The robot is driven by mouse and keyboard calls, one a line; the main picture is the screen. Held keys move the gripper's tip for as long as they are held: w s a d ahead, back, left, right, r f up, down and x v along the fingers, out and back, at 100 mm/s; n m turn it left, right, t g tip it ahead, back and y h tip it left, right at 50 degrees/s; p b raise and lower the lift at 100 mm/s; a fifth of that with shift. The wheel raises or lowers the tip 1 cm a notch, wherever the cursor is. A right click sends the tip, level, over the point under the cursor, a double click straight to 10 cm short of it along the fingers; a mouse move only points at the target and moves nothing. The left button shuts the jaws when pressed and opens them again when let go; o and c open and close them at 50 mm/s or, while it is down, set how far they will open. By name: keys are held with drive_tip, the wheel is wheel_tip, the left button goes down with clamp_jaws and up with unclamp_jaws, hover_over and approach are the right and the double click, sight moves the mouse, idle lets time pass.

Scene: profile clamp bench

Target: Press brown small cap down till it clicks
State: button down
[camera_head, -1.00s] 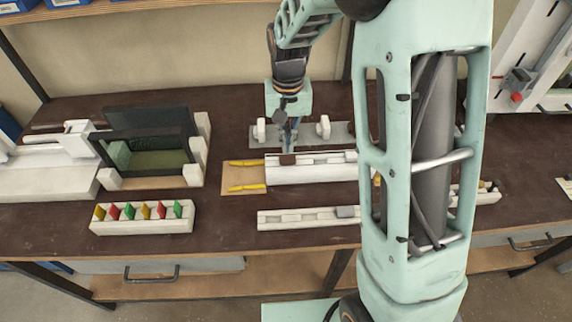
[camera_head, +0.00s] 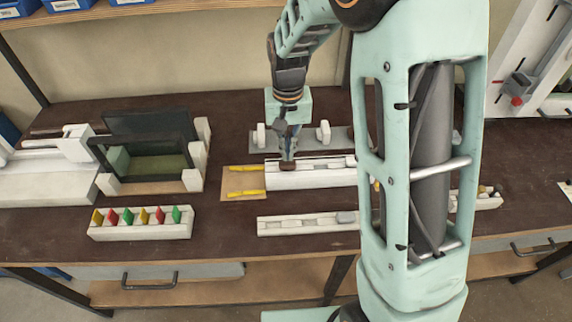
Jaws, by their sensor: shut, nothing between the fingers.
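The brown small cap (camera_head: 287,166) sits at the left end of the white profile block (camera_head: 318,181) in the middle of the bench. My gripper (camera_head: 289,155) is shut and empty, pointing down just over the cap. Its tips are at or very close to the cap's top; I cannot tell whether they touch. The right part of the profile block is hidden behind my arm.
A tan board with yellow strips (camera_head: 242,184) lies left of the block. A grey rail with white clamps (camera_head: 350,138) stands behind it. A white slotted strip (camera_head: 305,223) lies in front. A rack of coloured pieces (camera_head: 140,223) and a dark framed fixture (camera_head: 150,183) stand left.

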drive_tip(key=shift+f, duration=0.15)
idle(0.4)
drive_tip(key=shift+f+b, duration=0.45)
drive_tip(key=shift+f, duration=0.05)
drive_tip(key=shift+f+b, duration=0.45)
drive_tip(key=shift+f, duration=0.2)
idle(0.6)
drive_tip(key=shift+r, duration=0.1)
drive_tip(key=shift+r+p, duration=2.5)
drive_tip(key=shift+r, duration=0.95)
drive_tip(key=shift+w, duration=0.1)
